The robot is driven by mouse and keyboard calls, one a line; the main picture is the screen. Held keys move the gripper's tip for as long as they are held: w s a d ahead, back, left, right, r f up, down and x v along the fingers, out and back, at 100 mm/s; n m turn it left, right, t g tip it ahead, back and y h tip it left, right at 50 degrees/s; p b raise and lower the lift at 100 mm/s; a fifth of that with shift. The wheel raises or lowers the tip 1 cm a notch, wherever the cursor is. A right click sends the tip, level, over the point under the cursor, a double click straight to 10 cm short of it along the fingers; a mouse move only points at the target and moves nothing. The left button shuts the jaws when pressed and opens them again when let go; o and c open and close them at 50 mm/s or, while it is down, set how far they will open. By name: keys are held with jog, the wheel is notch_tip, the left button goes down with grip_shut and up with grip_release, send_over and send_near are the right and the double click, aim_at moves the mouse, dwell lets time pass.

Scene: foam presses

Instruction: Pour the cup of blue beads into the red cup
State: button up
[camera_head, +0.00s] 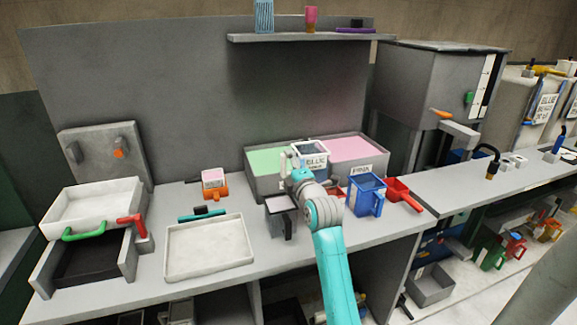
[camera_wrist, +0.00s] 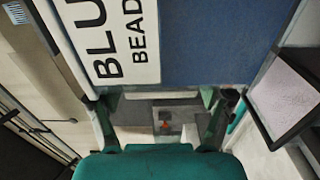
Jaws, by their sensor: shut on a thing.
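My gripper (camera_head: 297,167) is shut on a white-edged cup labelled BLUE BEADS (camera_head: 311,149), at the front of the grey divided bin. In the wrist view the cup (camera_wrist: 205,45) fills the top, its label beside a plain blue area, between my two fingers (camera_wrist: 160,118). It looks roughly upright in the head view; I cannot tell whether it touches the bin. A small red thing (camera_head: 337,191) shows between my wrist and a blue pitcher (camera_head: 362,196); it is mostly hidden and I cannot tell whether it is the red cup.
The grey bin (camera_head: 262,188) holds green and pink fill. A dark grey pitcher (camera_head: 282,220) stands left of my arm; a red scoop (camera_head: 402,193) lies right of the blue pitcher. A white tray (camera_head: 208,270) lies left.

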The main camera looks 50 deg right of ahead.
jog(key=shift+r, duration=0.15)
jog(key=shift+r, duration=1.35)
jog(key=m, duration=0.1)
jog(key=f+m, duration=0.1)
jog(key=m, duration=0.1)
jog(key=shift+w+a+f+m, duration=0.25)
jog(key=shift+a+f+m, duration=0.1)
jog(key=shift+a+m, duration=0.05)
dwell(0.5)
jog(key=shift+r+m, duration=0.6)
jog(key=shift+m, duration=0.4)
